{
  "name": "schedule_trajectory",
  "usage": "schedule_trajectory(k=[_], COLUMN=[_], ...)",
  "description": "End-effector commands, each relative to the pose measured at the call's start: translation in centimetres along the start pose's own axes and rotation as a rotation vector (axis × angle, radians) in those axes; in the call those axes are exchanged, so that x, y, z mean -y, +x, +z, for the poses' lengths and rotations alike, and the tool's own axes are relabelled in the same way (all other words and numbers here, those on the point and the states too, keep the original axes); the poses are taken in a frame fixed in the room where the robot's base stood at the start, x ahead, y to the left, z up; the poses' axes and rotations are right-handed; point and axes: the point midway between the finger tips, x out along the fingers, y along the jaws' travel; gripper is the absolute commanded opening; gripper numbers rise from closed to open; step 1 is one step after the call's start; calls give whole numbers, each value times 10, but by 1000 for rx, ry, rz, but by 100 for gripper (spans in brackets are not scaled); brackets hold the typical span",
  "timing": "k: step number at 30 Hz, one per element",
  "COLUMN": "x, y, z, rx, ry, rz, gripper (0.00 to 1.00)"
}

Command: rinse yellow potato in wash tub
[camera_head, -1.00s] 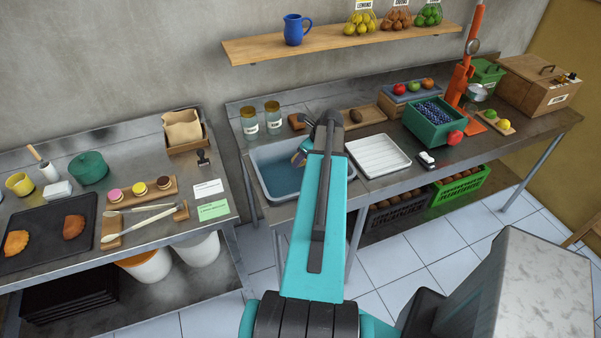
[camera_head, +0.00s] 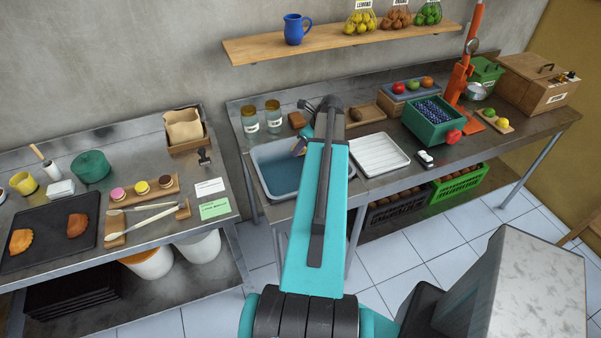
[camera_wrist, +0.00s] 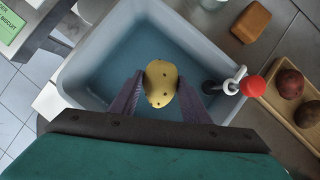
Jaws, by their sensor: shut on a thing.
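The yellow potato (camera_wrist: 161,83) has small dark specks and sits between the two purple fingers of my gripper (camera_wrist: 160,92) in the wrist view. My gripper is shut on it. The grey wash tub (camera_head: 262,187) holds blue water, and in the wrist view the potato is over this water (camera_wrist: 110,75). I cannot tell whether the potato touches the water. In the head view my gripper (camera_head: 299,147) shows small at the tub's back right, partly behind my arm, and the potato is hidden.
A red-knobbed fitting (camera_wrist: 252,86) with a white hooked part reaches over the tub's right side. Beside it are a wooden tray (camera_wrist: 273,98) with dark reddish potatoes and a brown block (camera_wrist: 250,22). A white ribbed tray (camera_head: 378,155) stands right of the tub, jars (camera_head: 273,117) behind it.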

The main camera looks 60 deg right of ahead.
Motion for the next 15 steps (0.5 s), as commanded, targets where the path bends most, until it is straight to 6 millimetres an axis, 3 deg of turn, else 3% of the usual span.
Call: schedule_trajectory(k=[15], x=[0], y=[-24], z=[12], rx=[0], ry=[1], rz=[-1], gripper=[18])
